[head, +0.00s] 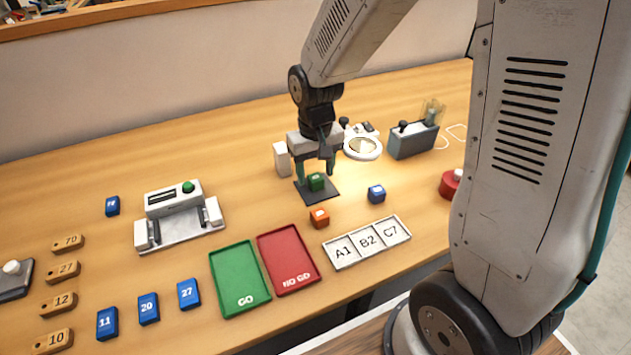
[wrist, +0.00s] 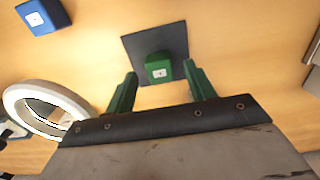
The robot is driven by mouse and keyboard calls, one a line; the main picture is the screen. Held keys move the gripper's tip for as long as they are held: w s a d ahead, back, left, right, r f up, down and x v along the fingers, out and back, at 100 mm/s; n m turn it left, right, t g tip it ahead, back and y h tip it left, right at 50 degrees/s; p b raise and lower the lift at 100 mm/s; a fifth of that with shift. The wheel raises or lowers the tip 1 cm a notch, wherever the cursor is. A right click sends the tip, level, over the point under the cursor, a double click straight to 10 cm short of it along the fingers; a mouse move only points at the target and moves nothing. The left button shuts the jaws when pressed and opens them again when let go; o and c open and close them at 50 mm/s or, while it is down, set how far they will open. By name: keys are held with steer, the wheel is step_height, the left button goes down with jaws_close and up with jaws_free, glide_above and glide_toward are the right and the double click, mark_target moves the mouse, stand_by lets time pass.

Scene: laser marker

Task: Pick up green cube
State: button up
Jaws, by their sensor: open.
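The green cube (head: 316,182) sits on a dark square mat (head: 326,195) on the table in the head view. It also shows in the wrist view (wrist: 158,66), on the mat and in line with the gap between my fingers. My gripper (head: 315,174) is open, with green fingers pointing down at the cube, one to each side in the head view. In the wrist view the fingertips (wrist: 158,76) are apart and the cube shows between and just beyond them. Whether a finger touches the cube cannot be told.
An orange cube (head: 319,217) and a blue cube (head: 376,193) stand near the mat. A ring-shaped magnifier (head: 362,148) and a grey box (head: 413,141) are behind. Green (head: 238,283) and red (head: 287,262) trays and a labelled A1-B2-C7 tray (head: 367,243) lie in front.

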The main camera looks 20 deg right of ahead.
step_height(320, 180, down, 2)
steer(key=shift+f, duration=0.1)
steer(key=c, duration=1.1)
steer(key=shift+r, duration=0.2)
steer(key=shift+c, duration=0.2)
